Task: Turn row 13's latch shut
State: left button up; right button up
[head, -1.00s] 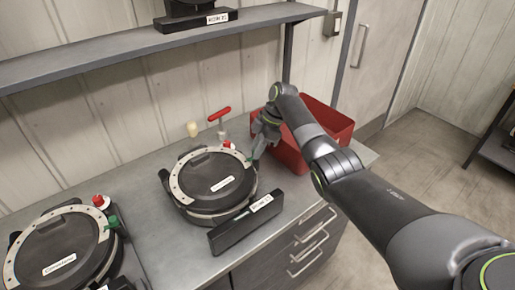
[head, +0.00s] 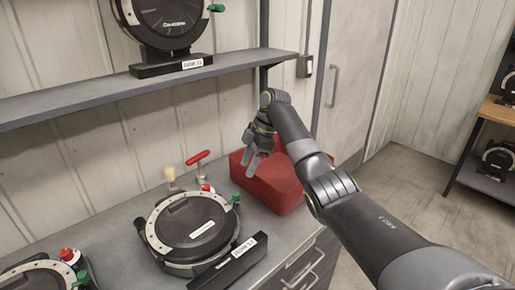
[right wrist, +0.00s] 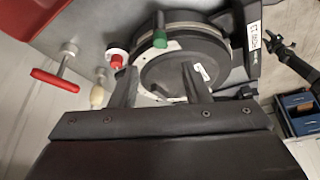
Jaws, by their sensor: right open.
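A round black seed meter (head: 193,228) with a pale ring sits on the bench in the head view. A green knob (head: 234,199), which looks like its latch, stands at the rim's right side, and a red knob (head: 207,188) at the back. In the right wrist view the green knob (right wrist: 160,39) is beyond the fingertips and looks apart from them. My right gripper (head: 257,162) is open and empty, above and behind the meter's right side. A dark arm-like shape (right wrist: 287,52), perhaps my left gripper, shows small at the right wrist view's edge.
A red bin (head: 272,182) stands right of the meter, a red T-handle (head: 197,158) and a cream-knobbed item (head: 169,173) behind it. A labelled black bar (head: 230,265) is in front. Another meter (head: 45,275) is at left. A shelf (head: 150,87) with a meter hangs above.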

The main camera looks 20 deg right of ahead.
jog(key=v, duration=0.7)
jog(key=shift+r, duration=0.2)
jog(key=shift+s+f, duration=0.1)
